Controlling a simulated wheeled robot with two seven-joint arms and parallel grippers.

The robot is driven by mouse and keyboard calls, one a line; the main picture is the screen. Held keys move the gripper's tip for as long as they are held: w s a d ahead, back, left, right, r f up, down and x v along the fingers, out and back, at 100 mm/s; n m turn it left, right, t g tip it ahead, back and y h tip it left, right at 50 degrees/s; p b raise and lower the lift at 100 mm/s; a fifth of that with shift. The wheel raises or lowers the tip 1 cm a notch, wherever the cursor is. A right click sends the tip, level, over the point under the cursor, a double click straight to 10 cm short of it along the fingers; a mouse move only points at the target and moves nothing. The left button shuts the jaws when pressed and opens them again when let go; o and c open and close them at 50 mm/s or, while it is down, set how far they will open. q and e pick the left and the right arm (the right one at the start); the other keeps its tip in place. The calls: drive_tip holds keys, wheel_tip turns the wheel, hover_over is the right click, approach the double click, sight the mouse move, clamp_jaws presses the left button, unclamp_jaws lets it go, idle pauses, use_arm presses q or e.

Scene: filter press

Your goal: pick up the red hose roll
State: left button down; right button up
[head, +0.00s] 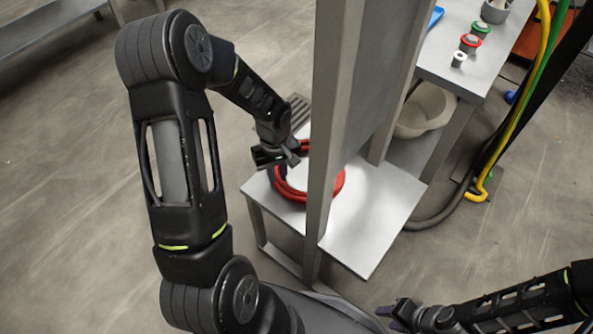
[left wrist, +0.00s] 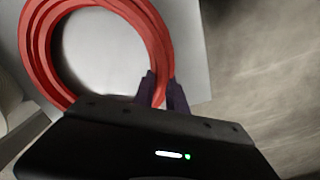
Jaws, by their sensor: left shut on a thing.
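The red hose roll (head: 296,192) lies on a low white table (head: 379,233), partly hidden behind a grey upright post in the head view. In the left wrist view the roll (left wrist: 161,47) shows as stacked red loops. My left gripper (head: 283,168) is at the roll's left side. Its dark purple fingers (left wrist: 162,93) are shut on the red loops, one finger on each side of them. In the head view the fingertips are partly hidden by the wrist. My right gripper (head: 393,316) is low at the right, away from the roll; its finger gap is unclear.
A grey upright post (head: 335,130) and panel stand over the table, close to my left gripper. A grey bench (head: 480,68) with red and green rolls stands behind, with a beige bowl (head: 425,112) below it. Yellow and green hoses (head: 515,120) hang at the right.

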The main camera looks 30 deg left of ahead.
use_arm(q)
wheel_tip(320, 180, up, 9)
drive_tip(key=p, duration=0.2)
drive_tip(key=shift+w+r+p, duration=0.1)
drive_tip(key=shift+p, duration=0.2)
drive_tip(key=shift+r, duration=0.45)
idle(0.8)
